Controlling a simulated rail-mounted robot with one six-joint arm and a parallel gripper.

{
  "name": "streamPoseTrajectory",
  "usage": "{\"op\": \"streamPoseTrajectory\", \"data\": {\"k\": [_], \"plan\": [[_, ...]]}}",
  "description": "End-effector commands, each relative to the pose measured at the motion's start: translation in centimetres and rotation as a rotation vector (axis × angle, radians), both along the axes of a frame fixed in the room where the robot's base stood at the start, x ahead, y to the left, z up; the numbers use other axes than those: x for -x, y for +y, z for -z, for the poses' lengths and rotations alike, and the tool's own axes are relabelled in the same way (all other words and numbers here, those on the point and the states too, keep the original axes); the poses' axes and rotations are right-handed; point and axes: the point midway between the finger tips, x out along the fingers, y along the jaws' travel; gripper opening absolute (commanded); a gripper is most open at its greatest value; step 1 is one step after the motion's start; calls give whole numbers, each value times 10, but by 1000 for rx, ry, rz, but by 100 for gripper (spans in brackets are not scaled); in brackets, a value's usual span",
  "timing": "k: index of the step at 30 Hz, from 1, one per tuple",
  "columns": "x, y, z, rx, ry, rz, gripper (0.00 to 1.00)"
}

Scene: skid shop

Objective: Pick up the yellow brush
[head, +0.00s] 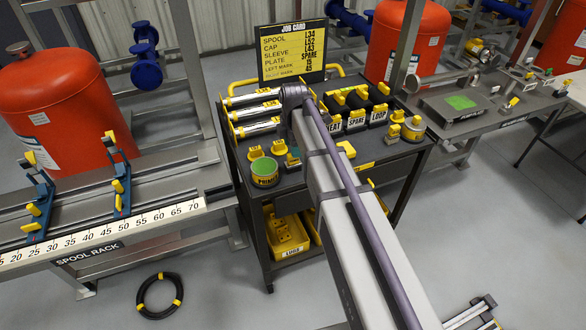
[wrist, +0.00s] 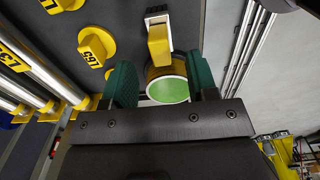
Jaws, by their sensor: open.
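The yellow brush (wrist: 158,42) shows in the wrist view as a yellow handle with a black and white end, at the upper middle. It overlaps the rim of the yellow can with a green top (wrist: 168,88); whether they touch I cannot tell. My gripper (wrist: 161,80) is open, its green fingers on either side of the can's image, with nothing seen held. The brush is just beyond the fingertips in the picture. In the head view my gripper (head: 292,157) is low over the cart beside the can (head: 265,172); I cannot make out the brush there, perhaps behind my arm.
Yellow numbered caps (wrist: 96,47) and metal tubes (wrist: 38,68) lie left in the wrist view. On the cart (head: 240,195), a job card (head: 292,52) stands behind and labelled dark bins (head: 357,122) sit right. A spool rack (head: 150,222) is at left. Open floor lies in front.

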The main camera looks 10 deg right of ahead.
Motion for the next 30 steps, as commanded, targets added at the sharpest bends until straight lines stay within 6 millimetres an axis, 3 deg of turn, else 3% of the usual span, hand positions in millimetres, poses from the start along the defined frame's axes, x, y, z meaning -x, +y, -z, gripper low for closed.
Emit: {"op": "streamPoseTrajectory", "data": {"k": [6,14,30], "plan": [[0,3,48,0,0,0,53],[0,3,48,0,0,0,53],[0,3,48,0,0,0,3]]}}
